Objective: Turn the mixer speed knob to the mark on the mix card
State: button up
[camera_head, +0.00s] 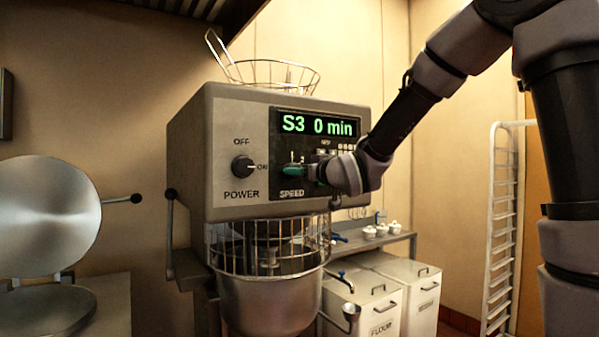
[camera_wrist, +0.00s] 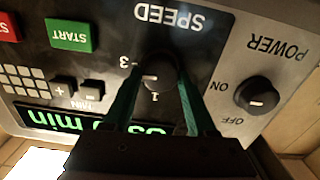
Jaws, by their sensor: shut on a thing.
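In the head view my gripper (camera_head: 298,171) covers the knob at the panel. A short white line shows by the knob, with the numbers 3 and 1 near it; other marks are hidden. The mixer (camera_head: 186,150) has a lit display (camera_head: 318,126) reading "S3 0 min". I cannot make out a mix card in either view.
A green START button (camera_wrist: 70,35) and a keypad (camera_wrist: 25,80) are close by. A wire guard (camera_head: 268,240) and bowl (camera_head: 268,298) sit below.

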jog(key=shift+a+n, duration=0.1)
jog(key=shift+n, duration=3.7)
jog(key=o, duration=1.4)
jog(key=shift+c, duration=0.2)
jog(key=shift+s, duration=0.15)
jog(key=v, duration=1)
jog(key=shift+s+d, duration=0.25)
jog(key=shift+d, duration=0.05)
